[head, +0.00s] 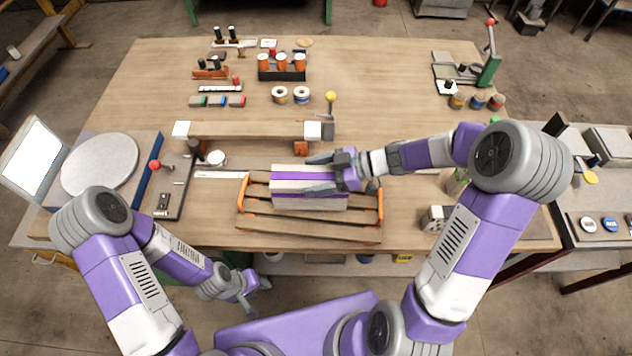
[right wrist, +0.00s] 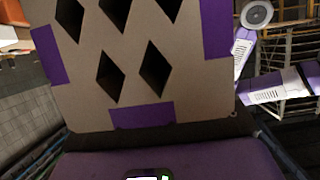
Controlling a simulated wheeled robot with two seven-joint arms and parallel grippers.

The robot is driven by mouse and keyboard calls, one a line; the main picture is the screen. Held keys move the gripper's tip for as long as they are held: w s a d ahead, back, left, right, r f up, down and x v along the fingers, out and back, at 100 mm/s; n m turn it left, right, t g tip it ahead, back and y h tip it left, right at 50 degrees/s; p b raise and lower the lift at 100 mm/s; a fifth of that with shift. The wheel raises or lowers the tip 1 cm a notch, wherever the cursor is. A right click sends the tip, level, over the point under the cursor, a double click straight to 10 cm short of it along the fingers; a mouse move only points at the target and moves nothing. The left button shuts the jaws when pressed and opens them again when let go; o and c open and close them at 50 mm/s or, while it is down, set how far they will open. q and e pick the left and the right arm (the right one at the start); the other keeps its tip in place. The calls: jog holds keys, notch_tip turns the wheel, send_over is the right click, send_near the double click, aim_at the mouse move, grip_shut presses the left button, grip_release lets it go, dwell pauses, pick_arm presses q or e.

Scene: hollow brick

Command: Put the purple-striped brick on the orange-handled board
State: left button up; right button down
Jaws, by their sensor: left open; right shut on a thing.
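The purple-striped brick (head: 290,200), grey with purple bands, is over the middle of the orange-handled board (head: 290,235). I cannot tell whether it rests on the slats or hangs just above them. In the right wrist view the brick (right wrist: 130,55) shows a face with diamond-shaped holes and purple patches. The board is slatted wood with an orange handle at each end; the brick hides part of its back. My right gripper (head: 319,174) is shut on the brick, reaching in from the right. My left gripper (head: 243,294) is open and empty, low in front of the table's front edge.
Racks, rolls and an orange-topped caddy (head: 283,74) stand further back.

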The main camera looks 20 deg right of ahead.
jog(key=shift+w+f+b, duration=0.1)
jog(key=shift+f+b, duration=0.3)
jog(key=shift+f, duration=0.9)
jog(key=shift+f, duration=0.15)
grip_release()
jog(key=shift+f, duration=0.1)
